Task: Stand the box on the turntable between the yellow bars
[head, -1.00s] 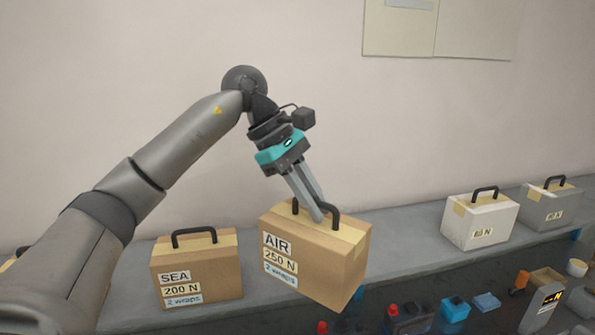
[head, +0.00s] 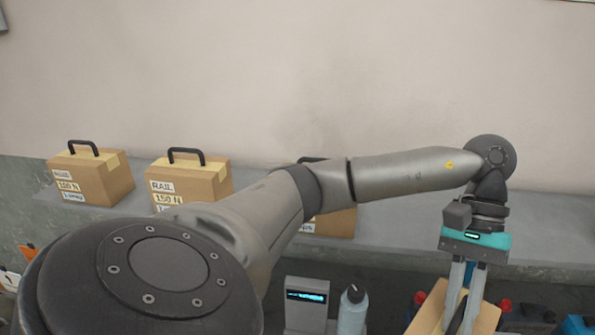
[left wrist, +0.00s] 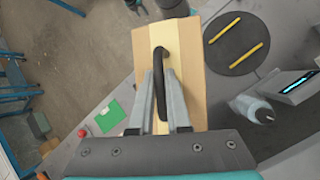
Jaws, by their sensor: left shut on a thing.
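My left gripper (head: 463,300) is shut on the black handle (left wrist: 160,68) of a cardboard box (head: 428,313), low at the right of the head view. The left wrist view shows the box from above (left wrist: 190,62), with a pale tape strip along its top. In that view the turntable (left wrist: 254,30) is a dark round disc just right of the box. Two parallel yellow bars, one upper left (left wrist: 222,30) and one lower right (left wrist: 247,58), lie on it with a bare strip between. The box is beside the bars in this view. My right gripper is not in view.
A grey display unit (head: 306,309) and a pale bottle (head: 352,312) stand left of the box in the head view. Several handled boxes, one labelled RAIL (head: 195,180), stand on the grey back shelf (head: 400,222). A green piece (left wrist: 105,118) lies left in the wrist view.

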